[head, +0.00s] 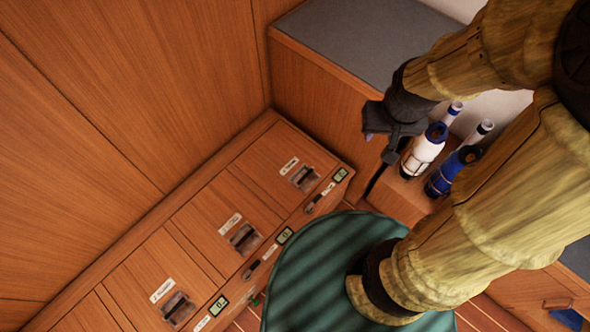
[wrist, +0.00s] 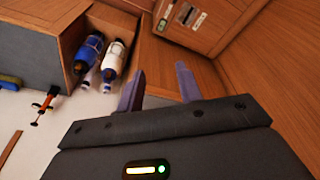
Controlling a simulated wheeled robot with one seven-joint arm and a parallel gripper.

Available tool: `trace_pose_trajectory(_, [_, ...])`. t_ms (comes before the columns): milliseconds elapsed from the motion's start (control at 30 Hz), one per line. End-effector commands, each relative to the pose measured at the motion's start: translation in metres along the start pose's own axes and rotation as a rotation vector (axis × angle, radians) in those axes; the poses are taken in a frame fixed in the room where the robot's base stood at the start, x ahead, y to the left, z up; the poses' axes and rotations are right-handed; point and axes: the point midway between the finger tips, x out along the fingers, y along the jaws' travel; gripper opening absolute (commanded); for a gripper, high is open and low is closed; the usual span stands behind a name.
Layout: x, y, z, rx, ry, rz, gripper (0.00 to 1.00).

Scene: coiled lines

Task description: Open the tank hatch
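A row of wooden hatches runs along the wall in the head view. Each has a recessed dark latch and a small white label; the lettering is too small to read surely, so I cannot tell which is the tank hatch. The far hatch latch (head: 304,178), the middle hatch latch (head: 245,238) and the near hatch latch (head: 177,308) show, and their lids look shut. A hatch latch (wrist: 187,14) also shows at the top of the wrist view. My gripper (head: 384,128) is up and right of the far hatch, apart from it. In the wrist view its fingers (wrist: 160,72) are spread and empty.
A white bottle (head: 424,150) and a blue bottle (head: 456,172) stand in a wooden nook behind my gripper. A grey-topped cabinet (head: 350,35) rises beyond the hatches. A green round surface (head: 310,275) lies right of the hatches. Small green displays (head: 340,175) line the bench edge.

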Motion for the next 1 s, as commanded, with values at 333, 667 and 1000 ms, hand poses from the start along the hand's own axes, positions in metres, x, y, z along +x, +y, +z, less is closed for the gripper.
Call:
trace_pose_trajectory(333, [0.000,0.000,0.000,0.000,0.000,0.000,0.36])
trace_pose_trajectory(667, [0.045,-0.008,-0.007,0.039,-0.011,0.001,0.36])
trace_pose_trajectory(1000, [0.176,-0.031,-0.032,0.215,-0.046,-0.008,0.36])
